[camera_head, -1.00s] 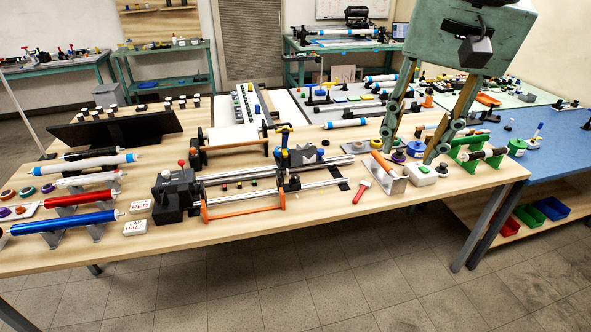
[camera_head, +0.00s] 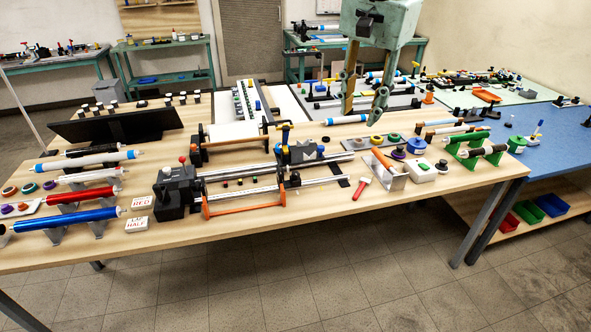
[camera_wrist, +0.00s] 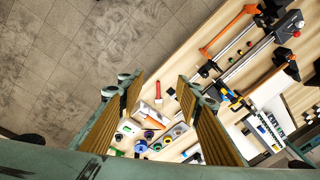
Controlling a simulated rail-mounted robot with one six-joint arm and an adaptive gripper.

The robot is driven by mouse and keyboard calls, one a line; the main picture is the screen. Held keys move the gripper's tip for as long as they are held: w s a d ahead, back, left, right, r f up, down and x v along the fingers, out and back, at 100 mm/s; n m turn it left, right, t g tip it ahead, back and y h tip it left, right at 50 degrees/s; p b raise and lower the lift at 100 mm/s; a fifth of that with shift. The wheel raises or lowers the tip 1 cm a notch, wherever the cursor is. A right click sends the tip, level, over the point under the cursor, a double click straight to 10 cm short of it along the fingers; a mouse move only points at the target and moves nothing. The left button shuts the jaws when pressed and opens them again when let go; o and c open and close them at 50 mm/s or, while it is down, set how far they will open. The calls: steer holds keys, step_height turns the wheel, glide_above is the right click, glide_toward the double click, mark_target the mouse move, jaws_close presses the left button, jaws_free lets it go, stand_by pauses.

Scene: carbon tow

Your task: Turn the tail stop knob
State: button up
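The tail stop is a grey block (camera_head: 300,152) on the right part of the twin-rail winding rig. A small blue knob (camera_head: 320,148) shows at its right end, and a yellow-topped handle (camera_head: 284,127) stands at its back. I cannot tell for sure which is the tail stop knob. In the wrist view, the tail stop area (camera_wrist: 228,94) lies right of my fingers, small and partly unclear. My gripper (camera_head: 362,114) is above the table, right of and beyond the tail stop. It is open and empty, as the wrist view (camera_wrist: 160,82) also shows.
A red-handled tool (camera_head: 361,188) lies right of the rails. An orange roller (camera_head: 381,158) in a metal bracket and a white button box (camera_head: 422,170) stand further right. The black headstock (camera_head: 175,190) is at the rig's left end. The table's front edge is clear.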

steer(key=w+a+f+m, duration=0.1)
steer(key=w+a+f, duration=0.2)
steer(key=w, duration=0.2)
steer(key=w+a+f+m+p, duration=0.1)
steer(key=w+a+f, duration=0.1)
steer(key=w+f, duration=0.3)
steer(key=w+a+f+m, duration=0.2)
steer(key=w+a, duration=0.1)
steer(key=w, duration=0.3)
steer(key=m+g+p, duration=0.1)
steer(key=m+g, duration=0.1)
steer(key=m, duration=0.1)
glide_above(295, 173)
step_height(295, 173, down, 15)
steer(key=shift+f, duration=0.1)
steer(key=shift+f+b, duration=0.45)
steer(key=shift+f, duration=6.35)
steer(key=shift+c, duration=0.5)
steer(key=c, duration=0.7)
